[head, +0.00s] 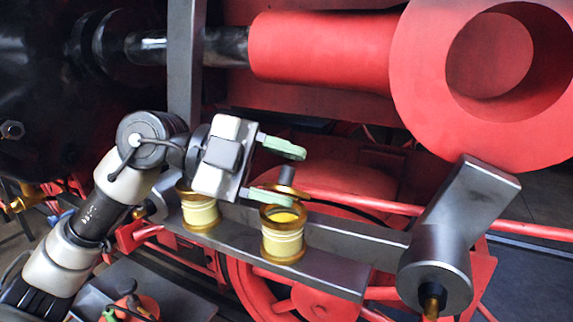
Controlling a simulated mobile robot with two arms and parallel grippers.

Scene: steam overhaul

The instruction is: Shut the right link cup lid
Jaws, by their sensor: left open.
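The right link cup (283,245) is a pale yellow ribbed cup with brass-coloured rims, upright on a grey metal bar. Its top looks open, with bright yellow showing inside. My right gripper is not in view.
The grey bar (335,272) runs under the cups to a grey cylinder (436,270) with a brass fitting at the right. A large red rod and ring (420,90) fill the upper right. Red wheel parts lie behind and below.

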